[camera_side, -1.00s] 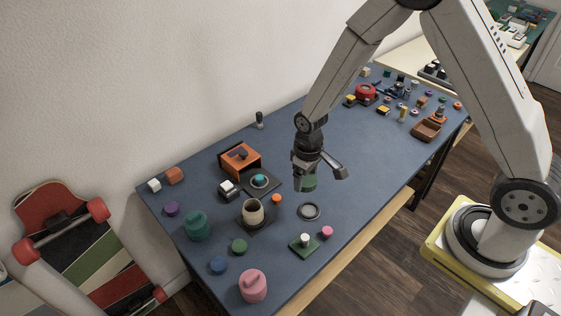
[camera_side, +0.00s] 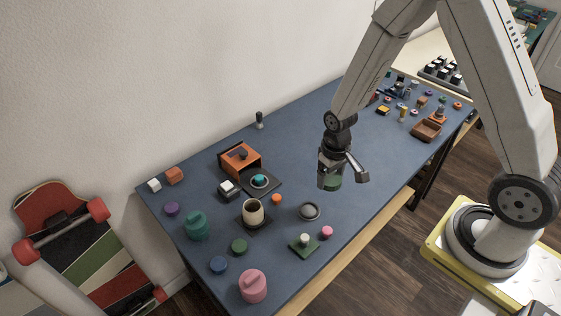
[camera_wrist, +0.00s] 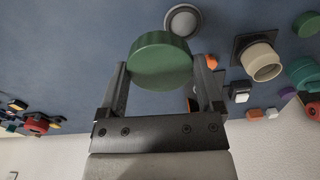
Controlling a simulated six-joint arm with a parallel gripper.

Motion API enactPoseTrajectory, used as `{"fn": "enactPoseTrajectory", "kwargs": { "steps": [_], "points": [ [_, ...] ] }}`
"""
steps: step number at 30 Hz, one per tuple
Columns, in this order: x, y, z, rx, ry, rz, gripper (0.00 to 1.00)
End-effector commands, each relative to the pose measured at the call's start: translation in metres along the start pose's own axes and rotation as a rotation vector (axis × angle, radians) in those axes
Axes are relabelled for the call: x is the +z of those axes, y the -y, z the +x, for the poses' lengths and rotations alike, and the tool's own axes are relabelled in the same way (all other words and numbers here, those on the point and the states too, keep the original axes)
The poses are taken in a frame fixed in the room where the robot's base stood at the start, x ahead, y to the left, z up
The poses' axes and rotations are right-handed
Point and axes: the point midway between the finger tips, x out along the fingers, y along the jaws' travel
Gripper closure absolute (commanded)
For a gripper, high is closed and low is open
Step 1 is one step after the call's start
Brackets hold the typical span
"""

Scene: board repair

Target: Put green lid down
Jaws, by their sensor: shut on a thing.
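The green lid (camera_wrist: 160,62) is a round dark green disc held between the two fingers of my gripper (camera_wrist: 160,72) in the wrist view.
A beige cup (camera_side: 253,212), a teal jar (camera_side: 197,225) and a pink jar (camera_side: 253,286) stand further left. A brown tray (camera_side: 426,130) and several small parts lie at the right.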

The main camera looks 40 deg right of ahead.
Motion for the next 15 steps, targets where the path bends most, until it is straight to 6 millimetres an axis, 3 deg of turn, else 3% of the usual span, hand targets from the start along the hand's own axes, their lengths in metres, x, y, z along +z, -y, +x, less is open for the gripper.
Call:
{"fn": "enactPoseTrajectory", "kwargs": {
  "steps": [15],
  "points": [
    [-0.067, 0.004, 0.03, 0.0, -0.001, -0.001, 0.58]
  ]
}}
